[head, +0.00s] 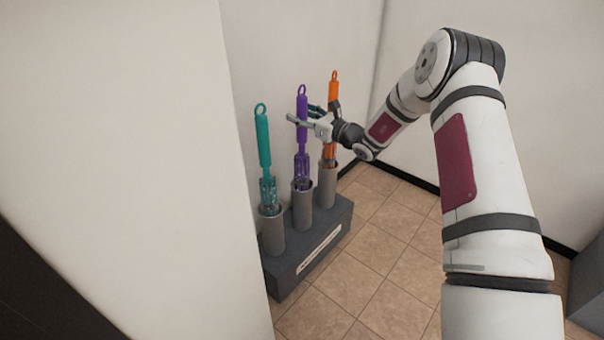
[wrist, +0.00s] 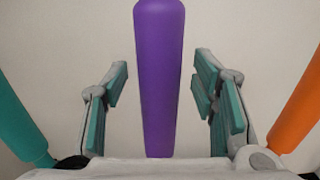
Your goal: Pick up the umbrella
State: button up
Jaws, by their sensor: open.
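A purple umbrella (head: 302,118) stands upright in the middle grey tube of a dark stand, with a ring at the top of its handle. A teal umbrella (head: 263,140) stands in the near left tube, and an orange umbrella (head: 333,92) in the far right tube. My gripper (head: 303,115) is open at the purple handle. In the wrist view the purple handle (wrist: 159,80) stands between my two spread fingers, with a gap on each side. The lower part of the orange umbrella is partly hidden behind my gripper in the head view.
The dark stand (head: 290,275) with its three grey tubes sits on a tiled floor (head: 385,245) in a wall corner. A pale wall (head: 130,150) fills the left. The teal and orange handles flank my gripper closely. Open floor lies right of the stand.

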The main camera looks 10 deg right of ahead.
grip_shut()
jog(key=shift+r, duration=0.15)
